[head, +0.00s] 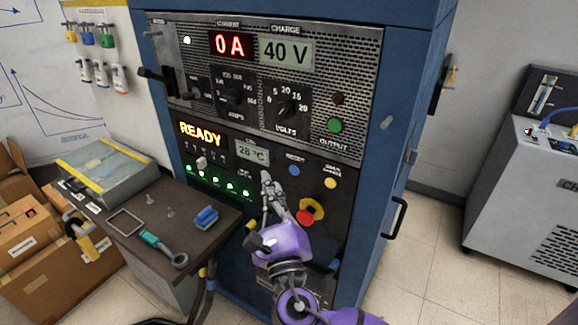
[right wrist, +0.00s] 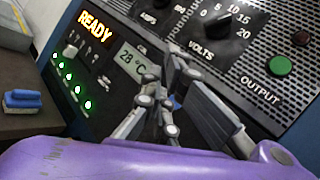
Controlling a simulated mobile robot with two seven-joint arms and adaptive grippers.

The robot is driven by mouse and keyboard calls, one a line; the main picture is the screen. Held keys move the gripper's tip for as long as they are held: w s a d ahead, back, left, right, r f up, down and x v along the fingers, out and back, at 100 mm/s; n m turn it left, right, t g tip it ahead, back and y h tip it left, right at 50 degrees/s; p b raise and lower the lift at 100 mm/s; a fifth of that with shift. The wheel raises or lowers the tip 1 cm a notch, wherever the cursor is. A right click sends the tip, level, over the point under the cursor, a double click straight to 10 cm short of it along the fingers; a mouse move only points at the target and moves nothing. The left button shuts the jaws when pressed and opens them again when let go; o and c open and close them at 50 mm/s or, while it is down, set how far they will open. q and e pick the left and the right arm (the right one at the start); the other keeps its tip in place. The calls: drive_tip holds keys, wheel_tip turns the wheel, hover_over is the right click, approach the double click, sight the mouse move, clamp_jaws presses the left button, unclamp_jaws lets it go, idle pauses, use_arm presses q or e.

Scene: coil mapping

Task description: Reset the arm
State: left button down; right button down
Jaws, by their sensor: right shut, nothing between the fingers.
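My right arm is purple and reaches up from the bottom of the head view toward the blue power cabinet (head: 357,200). My right gripper (head: 267,180) is shut and empty in front of the cabinet's lower panel, just below the 28 °C display (head: 252,152). In the right wrist view the gripper's fingers (right wrist: 172,62) point at the panel and hide part of it. I cannot tell whether the fingertips touch the panel. My left gripper is not in view.
A red and yellow emergency knob (head: 308,213) sits right of my gripper. A dark side table (head: 185,235) at left holds a blue brush (head: 206,217) and a teal-handled tool (head: 163,247). A grey machine (head: 525,200) stands at right. Floor between cabinet and machine is clear.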

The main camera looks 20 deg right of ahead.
drive_tip(key=s+a+f+m+g+y+p, duration=0.1)
drive_tip(key=s+f+m+g+y, duration=0.15)
drive_tip(key=f+m, duration=0.85)
drive_tip(key=s+f+m+g+y, duration=0.2)
drive_tip(key=s+f+m+g, duration=0.15)
drive_tip(key=f+m, duration=0.7)
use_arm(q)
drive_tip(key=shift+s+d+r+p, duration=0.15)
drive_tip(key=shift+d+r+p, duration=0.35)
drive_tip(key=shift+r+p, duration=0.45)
use_arm(e)
drive_tip(key=s+d+f+m+g, duration=0.2)
drive_tip(key=s+f+m, duration=0.3)
drive_tip(key=s, duration=0.4)
drive_tip(key=s+d+f+m+g, duration=0.1)
drive_tip(key=s+f+m+g, duration=0.1)
drive_tip(key=s+f+m, duration=0.3)
drive_tip(key=s+d+f+m+g, duration=0.2)
drive_tip(key=s+f+m, duration=0.3)
drive_tip(key=s, duration=0.8)
drive_tip(key=m, duration=0.3)
drive_tip(key=shift+s+d+f+g+h, duration=0.15)
drive_tip(key=shift+s+d+g+h, duration=0.15)
drive_tip(key=shift+s+h, duration=0.05)
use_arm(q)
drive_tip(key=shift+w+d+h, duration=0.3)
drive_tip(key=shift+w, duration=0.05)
